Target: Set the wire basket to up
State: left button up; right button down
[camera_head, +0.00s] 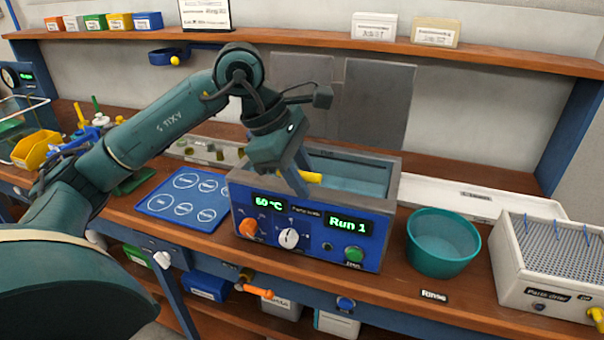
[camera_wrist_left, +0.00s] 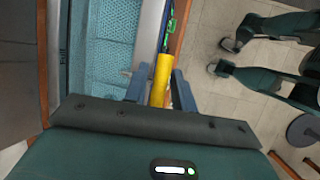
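The blue bath unit (camera_head: 310,230) stands on the bench, its open tank showing light blue inside. The wire basket (camera_wrist_left: 105,35) appears as a light blue mesh in the tank in the left wrist view; in the head view it is mostly hidden by the tank walls and my arm. Its yellow handle (camera_head: 313,177) is at the tank's front rim. In the left wrist view, the handle (camera_wrist_left: 161,75) lies between the fingers of my left gripper (camera_wrist_left: 160,88), which look closed against its sides. My right gripper is not seen clearly in either view.
The teal rinse bowl (camera_head: 442,243) and a white drying rack (camera_head: 548,265) with blue hooks stand to the right. A blue mat (camera_head: 184,199) lies to the left. Grey panels (camera_head: 375,100) rise behind the tank, and a shelf (camera_head: 480,50) runs above.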

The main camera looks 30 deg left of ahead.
pick_arm(q)
grip_shut()
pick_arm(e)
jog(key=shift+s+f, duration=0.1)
